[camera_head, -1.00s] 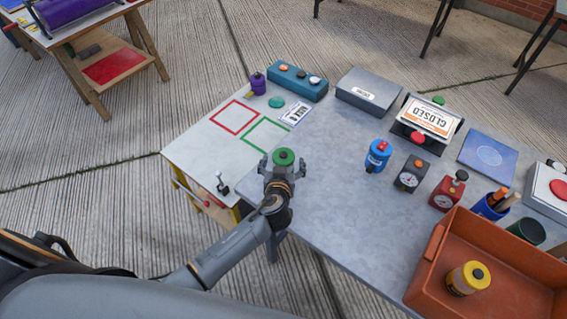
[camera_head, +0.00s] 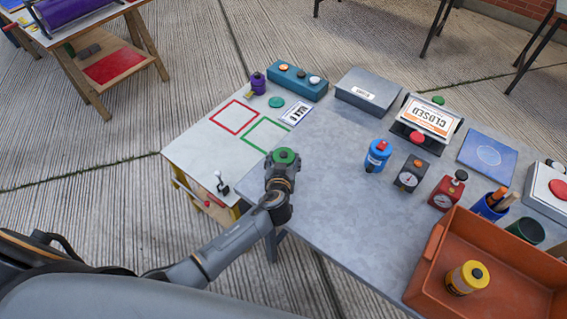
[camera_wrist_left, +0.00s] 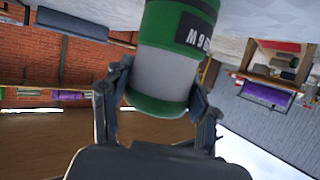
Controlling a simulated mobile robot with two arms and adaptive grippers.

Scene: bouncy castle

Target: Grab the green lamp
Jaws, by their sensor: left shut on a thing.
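The green lamp (camera_head: 284,155) shows its round green top with a dark centre in the head view, near the left edge of the grey table. In the left wrist view the lamp (camera_wrist_left: 165,70) is a cylinder with green bands, a grey middle and a dark label with white letters. My left gripper (camera_head: 282,172) is shut on the lamp, its fingers on either side of it. Its two fingers also show at the lamp's sides in the left wrist view (camera_wrist_left: 160,105). I cannot tell whether the lamp touches the table. My right gripper is not in view.
A blue canister (camera_head: 377,157), a black gauge box (camera_head: 411,174) and a red gauge box (camera_head: 447,191) stand to the right. An orange crate (camera_head: 425,262) holds a yellow canister (camera_head: 467,278). The white side table (camera_head: 200,155) has red and green outlined squares.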

